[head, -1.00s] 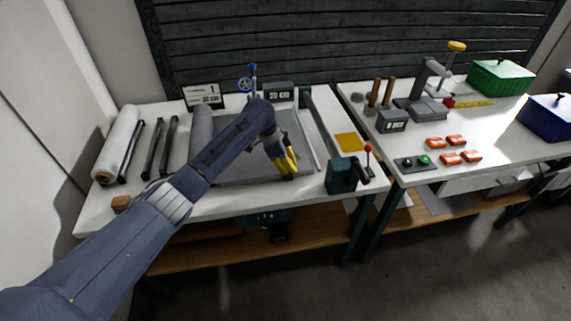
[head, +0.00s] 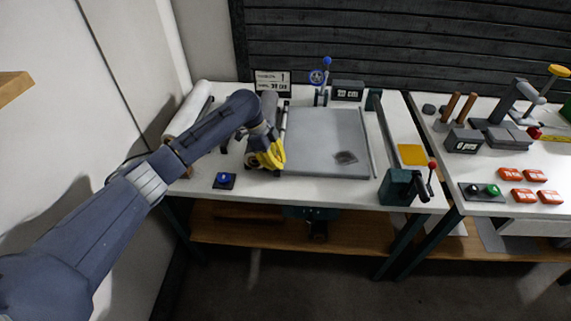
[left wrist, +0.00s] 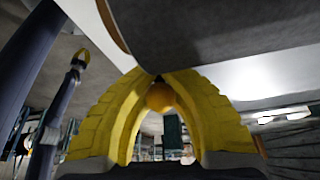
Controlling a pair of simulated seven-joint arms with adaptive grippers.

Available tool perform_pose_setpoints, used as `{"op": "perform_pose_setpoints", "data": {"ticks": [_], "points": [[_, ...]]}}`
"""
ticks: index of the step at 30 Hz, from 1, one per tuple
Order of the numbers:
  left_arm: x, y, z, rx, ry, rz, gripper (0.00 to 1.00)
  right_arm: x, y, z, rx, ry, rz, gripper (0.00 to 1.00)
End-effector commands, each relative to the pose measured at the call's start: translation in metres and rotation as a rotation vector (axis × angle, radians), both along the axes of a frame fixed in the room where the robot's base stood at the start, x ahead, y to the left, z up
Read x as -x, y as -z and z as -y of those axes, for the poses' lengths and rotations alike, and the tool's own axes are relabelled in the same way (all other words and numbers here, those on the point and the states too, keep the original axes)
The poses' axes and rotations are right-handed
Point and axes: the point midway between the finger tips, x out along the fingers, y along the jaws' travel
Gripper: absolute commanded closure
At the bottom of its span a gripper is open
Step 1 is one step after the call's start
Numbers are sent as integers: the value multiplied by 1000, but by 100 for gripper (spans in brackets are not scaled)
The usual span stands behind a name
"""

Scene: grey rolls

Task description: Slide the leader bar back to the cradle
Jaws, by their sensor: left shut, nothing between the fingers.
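My left gripper (head: 268,157) has yellow fingers and is shut and empty. It is at the front left edge of the grey bed (head: 325,125), by the front end of a thin bar (head: 283,122) that may be the leader bar. The arm hides part of this bar and of the grey roll (head: 270,104) beside it. I cannot tell if the fingers touch the bar. In the left wrist view the yellow fingers meet below a large dark surface, with an orange round thing (left wrist: 160,97) between their arches.
A blue button (head: 224,180) sits left of my gripper. A green block with a red-knobbed lever (head: 405,187) stands at the front right. A blue-knobbed post (head: 325,75) and displays stand at the back.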

Motion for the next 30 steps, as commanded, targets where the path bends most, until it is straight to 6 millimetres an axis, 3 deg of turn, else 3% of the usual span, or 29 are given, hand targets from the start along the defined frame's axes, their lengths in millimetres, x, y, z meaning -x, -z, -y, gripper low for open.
{"op": "perform_pose_setpoints", "data": {"ticks": [1,11,23,30], "points": [[-5,-7,-4,4,-4,12,100,-4,0,0,0,0,4,100],[-6,-7,-9,-2,-7,12,100,-10,0,-1,-1,0,12,100],[-3,-3,-7,-4,-4,6,55,-7,0,-1,-2,0,9,100],[-2,-2,-6,-3,-2,4,53,-6,0,1,1,0,8,100]]}}
